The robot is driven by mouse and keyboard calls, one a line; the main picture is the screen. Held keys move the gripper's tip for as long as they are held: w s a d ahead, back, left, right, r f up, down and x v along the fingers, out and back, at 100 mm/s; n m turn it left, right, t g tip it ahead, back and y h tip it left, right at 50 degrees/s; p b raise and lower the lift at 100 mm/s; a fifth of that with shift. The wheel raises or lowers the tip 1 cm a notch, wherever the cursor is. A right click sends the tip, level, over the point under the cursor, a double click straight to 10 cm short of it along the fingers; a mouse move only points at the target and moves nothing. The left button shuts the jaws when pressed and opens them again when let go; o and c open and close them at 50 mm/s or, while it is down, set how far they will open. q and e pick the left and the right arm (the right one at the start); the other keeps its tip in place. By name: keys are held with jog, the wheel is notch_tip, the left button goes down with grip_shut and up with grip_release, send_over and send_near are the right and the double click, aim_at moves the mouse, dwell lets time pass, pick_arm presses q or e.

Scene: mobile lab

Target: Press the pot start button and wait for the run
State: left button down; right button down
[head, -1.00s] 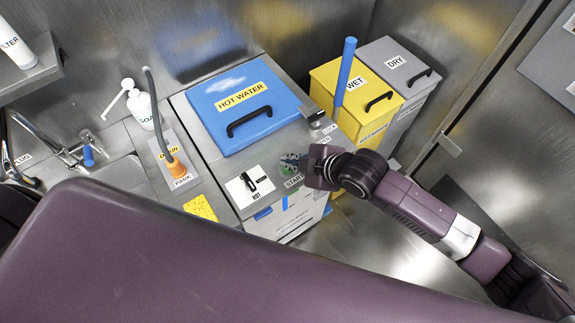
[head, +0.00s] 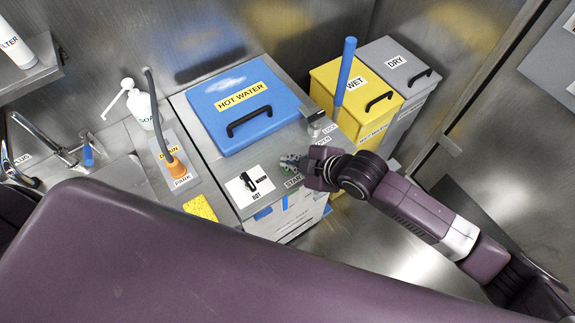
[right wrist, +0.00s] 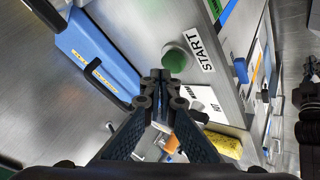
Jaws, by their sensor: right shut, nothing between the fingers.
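The pot has a blue lid (head: 215,95) marked HOT WATER with a black handle, and the lid lies closed. The green start button (right wrist: 174,60) shows in the right wrist view beside its START label (right wrist: 204,48). In the head view the label (head: 294,181) shows partly, and my gripper's fingers largely hide the button. My right gripper (head: 291,162) is shut and empty over the pot's front right corner. Its fingertips (right wrist: 160,76) look very close to the button; I cannot tell whether they touch it. My left gripper is not in view.
A HOT switch plate (head: 240,190) sits left of the button. A blue lever (head: 345,70) rises at the pot's right, before the yellow WET bin (head: 325,80) and grey DRY bin (head: 405,55). A sponge (head: 200,207), orange drain plug (head: 175,168) and soap bottle (head: 142,110) stand left.

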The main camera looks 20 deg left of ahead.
jog(key=shift+f, duration=0.7)
dwell(0.6)
jog(key=shift+r, duration=0.1)
jog(key=shift+r+p, duration=0.75)
jog(key=shift+r, duration=0.15)
jog(key=shift+r, duration=0.1)
notch_tip(320, 180, up, 5)
jog(key=p, duration=0.5)
dwell(0.7)
